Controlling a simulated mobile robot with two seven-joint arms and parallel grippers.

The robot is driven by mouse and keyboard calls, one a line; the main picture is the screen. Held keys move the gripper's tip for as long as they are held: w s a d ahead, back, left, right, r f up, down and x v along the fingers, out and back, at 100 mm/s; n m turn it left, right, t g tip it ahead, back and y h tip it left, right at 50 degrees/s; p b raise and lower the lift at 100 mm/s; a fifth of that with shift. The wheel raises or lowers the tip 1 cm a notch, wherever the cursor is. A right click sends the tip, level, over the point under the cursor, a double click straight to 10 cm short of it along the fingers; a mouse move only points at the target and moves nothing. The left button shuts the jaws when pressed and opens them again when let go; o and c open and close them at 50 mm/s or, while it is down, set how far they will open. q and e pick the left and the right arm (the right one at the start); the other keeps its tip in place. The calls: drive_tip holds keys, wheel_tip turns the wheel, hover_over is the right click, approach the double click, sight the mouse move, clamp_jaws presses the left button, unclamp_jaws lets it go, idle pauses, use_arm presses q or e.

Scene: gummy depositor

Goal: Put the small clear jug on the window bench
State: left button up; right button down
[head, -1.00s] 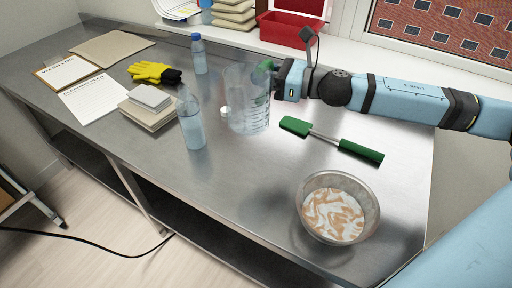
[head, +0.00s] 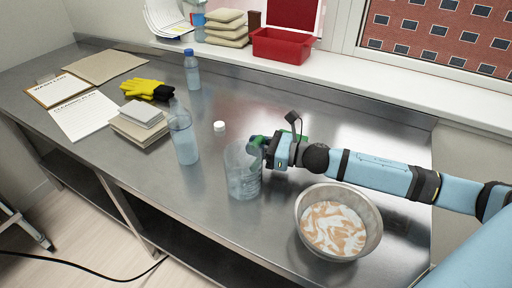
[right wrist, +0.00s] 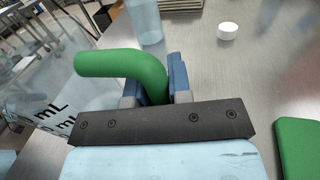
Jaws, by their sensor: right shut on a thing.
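The small clear jug (head: 242,175) is upright over the steel table, right of the near water bottle. Whether its base touches the table is hard to tell. My right gripper (head: 266,148) is at the jug's right side, shut on its green handle. In the right wrist view, the green handle (right wrist: 120,68) passes between the gripper's fingers (right wrist: 155,85), and the jug's wall (right wrist: 50,95) carries black "mL" marks. The window bench (head: 385,84) is the white ledge beneath the window at the back. My left gripper is not in view.
A red box (head: 282,46) and beige packs (head: 226,30) stand on the bench; its right stretch is clear. A steel bowl (head: 372,238) stands at the table's front right. Water bottles (head: 185,143), a white cap (head: 219,126) and a partly hidden green-handled tool (head: 294,134) are near the jug.

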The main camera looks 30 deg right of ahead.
drive_tip(key=shift+f, duration=0.15)
drive_tip(key=shift+f, duration=0.25)
drive_tip(key=c, duration=1.1)
unclamp_jaws()
drive_tip(key=shift+r, duration=0.1)
drive_tip(key=shift+o, duration=0.2)
drive_tip(key=shift+r, duration=0.2)
drive_tip(key=v, duration=1.2)
drive_tip(key=shift+b, duration=0.4)
